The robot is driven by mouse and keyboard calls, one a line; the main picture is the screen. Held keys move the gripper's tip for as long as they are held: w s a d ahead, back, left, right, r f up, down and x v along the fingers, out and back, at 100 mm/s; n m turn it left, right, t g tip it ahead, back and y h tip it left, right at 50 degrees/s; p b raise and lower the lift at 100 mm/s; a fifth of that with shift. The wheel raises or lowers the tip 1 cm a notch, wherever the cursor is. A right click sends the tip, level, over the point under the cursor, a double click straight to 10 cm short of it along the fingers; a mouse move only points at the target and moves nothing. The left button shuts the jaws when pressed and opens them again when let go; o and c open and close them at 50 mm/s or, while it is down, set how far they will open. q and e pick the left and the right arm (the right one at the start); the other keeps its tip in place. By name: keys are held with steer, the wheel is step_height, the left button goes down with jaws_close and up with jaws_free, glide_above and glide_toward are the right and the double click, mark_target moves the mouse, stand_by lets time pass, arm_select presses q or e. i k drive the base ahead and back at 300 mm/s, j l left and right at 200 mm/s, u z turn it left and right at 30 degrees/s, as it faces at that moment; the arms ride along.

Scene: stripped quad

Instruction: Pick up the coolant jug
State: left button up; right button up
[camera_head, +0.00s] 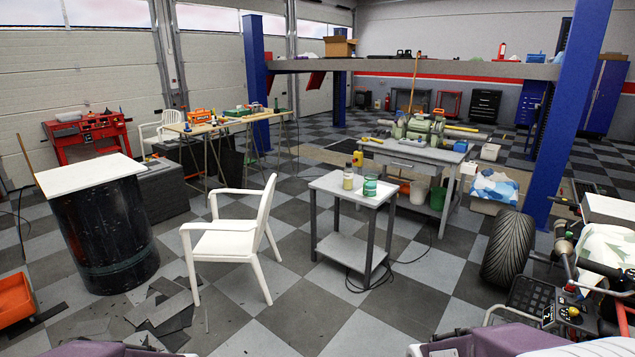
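I cannot tell for sure which container is the coolant jug. A small pale yellow bottle with a dark cap (348,180) stands upright on the small grey side table (330,187) in the middle of the view. A green can with a pale band (370,186) stands beside it, apart from it. A small yellow container (358,159) is at the near left edge of the workbench (408,155) behind. None of these is held. Neither of my grippers can be made out in the head view.
A white armchair (232,243) stands left of the side table. A black drum with a white board on top (110,235) is further left, with broken tiles (165,308) on the floor. A tyre (508,247) and machinery are at right. A cable lies around the side table's legs.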

mark_target(370, 181)
steer(key=i+j+z, duration=0.1)
steer(key=i+j, duration=0.25)
steer(key=i+j+z, duration=0.15)
steer(key=i+j, duration=0.2)
steer(key=j, duration=0.15)
steer(key=i+j+z, duration=0.1)
steer(key=i+j, duration=0.2)
steer(key=j, duration=0.2)
steer(key=i+z, duration=0.4)
steer(key=i, duration=0.35)
steer(key=i+j+z, duration=0.2)
steer(key=i+z, duration=0.25)
steer(key=i, duration=0.25)
steer(key=i+j+z, duration=0.4)
steer(key=i, duration=0.3)
steer(key=i+j+z, duration=0.4)
steer(key=i+j, duration=0.2)
steer(key=j, duration=0.15)
steer(key=i+j+z, duration=0.45)
steer(key=j, duration=0.4)
